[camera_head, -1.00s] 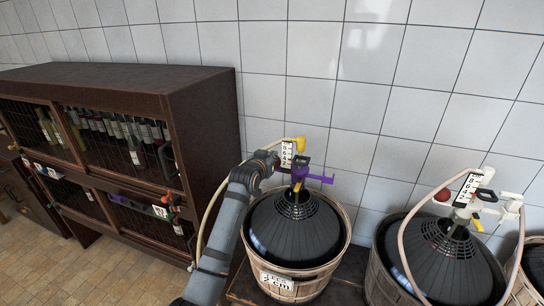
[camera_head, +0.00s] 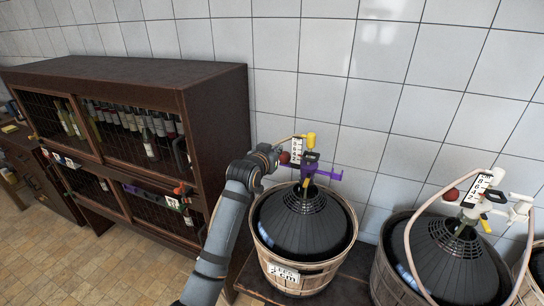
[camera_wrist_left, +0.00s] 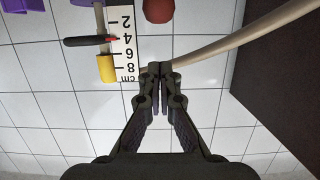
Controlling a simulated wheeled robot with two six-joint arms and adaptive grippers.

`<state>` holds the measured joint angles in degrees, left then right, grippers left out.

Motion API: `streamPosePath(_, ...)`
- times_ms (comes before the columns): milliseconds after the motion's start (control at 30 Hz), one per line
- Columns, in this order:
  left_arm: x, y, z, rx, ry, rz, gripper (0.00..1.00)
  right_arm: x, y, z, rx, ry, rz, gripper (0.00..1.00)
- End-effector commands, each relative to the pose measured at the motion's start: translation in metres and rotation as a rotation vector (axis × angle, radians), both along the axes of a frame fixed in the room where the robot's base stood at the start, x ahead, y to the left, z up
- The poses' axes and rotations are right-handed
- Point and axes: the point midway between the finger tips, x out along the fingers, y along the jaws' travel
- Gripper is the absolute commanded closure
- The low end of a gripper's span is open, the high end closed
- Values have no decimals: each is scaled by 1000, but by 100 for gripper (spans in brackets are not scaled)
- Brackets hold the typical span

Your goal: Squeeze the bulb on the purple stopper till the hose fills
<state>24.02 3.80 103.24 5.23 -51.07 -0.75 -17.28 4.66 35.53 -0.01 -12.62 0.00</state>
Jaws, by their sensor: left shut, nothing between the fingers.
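The purple stopper (camera_head: 327,174) sits at the neck of the black-topped demijohn (camera_head: 305,232) in a wooden basket. Its red bulb (camera_head: 284,157) shows just right of my left gripper (camera_head: 278,152). In the left wrist view the fingertips (camera_wrist_left: 160,69) are shut together with nothing between them. The bulb (camera_wrist_left: 158,9) is apart from them, cut by the top edge. A white centimetre scale (camera_wrist_left: 122,45) and a yellow part (camera_wrist_left: 107,68) are left of the fingertips. My right gripper is out of view.
A second basketed demijohn (camera_head: 449,256) stands to the right, with a white stopper (camera_head: 470,213), its own red bulb (camera_head: 451,194) and a hose. A dark cabinet (camera_head: 215,85) with bottles stands close to the left of my arm. A tiled wall is behind.

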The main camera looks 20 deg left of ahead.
Motion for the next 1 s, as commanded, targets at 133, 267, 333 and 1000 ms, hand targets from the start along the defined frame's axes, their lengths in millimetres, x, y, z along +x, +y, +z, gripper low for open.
streamPosePath(133,-26,1,4,1,-3,0,100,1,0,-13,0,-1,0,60)
streamPosePath(267,-38,1,8,1,-1,0,100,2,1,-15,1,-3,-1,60)
streamPosePath(333,-41,1,10,1,-1,0,100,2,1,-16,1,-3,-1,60)
streamPosePath(1000,-43,1,11,0,-1,0,100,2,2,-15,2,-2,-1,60)
